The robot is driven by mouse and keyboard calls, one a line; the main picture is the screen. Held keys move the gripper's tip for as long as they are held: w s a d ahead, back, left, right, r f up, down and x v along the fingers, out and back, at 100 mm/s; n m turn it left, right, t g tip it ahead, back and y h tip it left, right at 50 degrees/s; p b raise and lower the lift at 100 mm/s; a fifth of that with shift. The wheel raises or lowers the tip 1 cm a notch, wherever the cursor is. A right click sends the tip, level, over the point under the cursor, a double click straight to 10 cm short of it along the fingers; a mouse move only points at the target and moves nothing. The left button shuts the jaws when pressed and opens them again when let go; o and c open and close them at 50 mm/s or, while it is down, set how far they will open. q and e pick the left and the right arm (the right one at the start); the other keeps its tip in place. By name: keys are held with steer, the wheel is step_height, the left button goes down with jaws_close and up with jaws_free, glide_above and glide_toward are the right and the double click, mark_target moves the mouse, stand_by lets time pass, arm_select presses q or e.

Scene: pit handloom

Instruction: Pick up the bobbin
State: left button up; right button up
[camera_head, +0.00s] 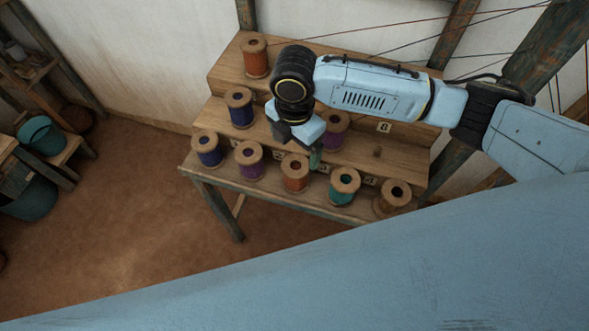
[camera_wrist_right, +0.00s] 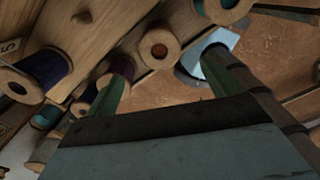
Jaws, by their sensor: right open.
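Several wooden bobbins stand on a stepped wooden rack in the head view. The front row has a blue bobbin (camera_head: 208,151), a purple one (camera_head: 250,162), an orange one (camera_head: 295,175), a teal one (camera_head: 344,188) and a brown one (camera_head: 392,197). My right gripper (camera_head: 304,152) is open and empty, pointing down just above and behind the orange bobbin. In the right wrist view its green fingers (camera_wrist_right: 165,66) are spread, with a bobbin's round wooden end (camera_wrist_right: 159,48) between them in the picture, not visibly gripped. My left gripper is not in view.
On higher steps stand a navy bobbin (camera_head: 240,108), a purple one (camera_head: 336,131) partly behind my gripper, and an orange one (camera_head: 256,56). Taut threads and timber posts (camera_head: 531,62) are at the right. A teal bucket (camera_head: 42,135) is at far left. The floor (camera_head: 130,215) before the rack is clear.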

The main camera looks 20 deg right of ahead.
glide_above(295, 169)
steer(key=s, duration=0.2)
steer(key=f, duration=0.4)
steer(key=shift+w+a+f, duration=0.2)
steer(key=shift+a+f, duration=0.05)
steer(key=shift+f, duration=0.1)
steer(key=shift+d+f, duration=0.1)
steer(key=shift+f, duration=2.9)
steer(key=shift+c, duration=0.4)
steer(key=c, duration=1)
steer(key=shift+c, duration=0.2)
steer(key=shift+r, duration=0.1)
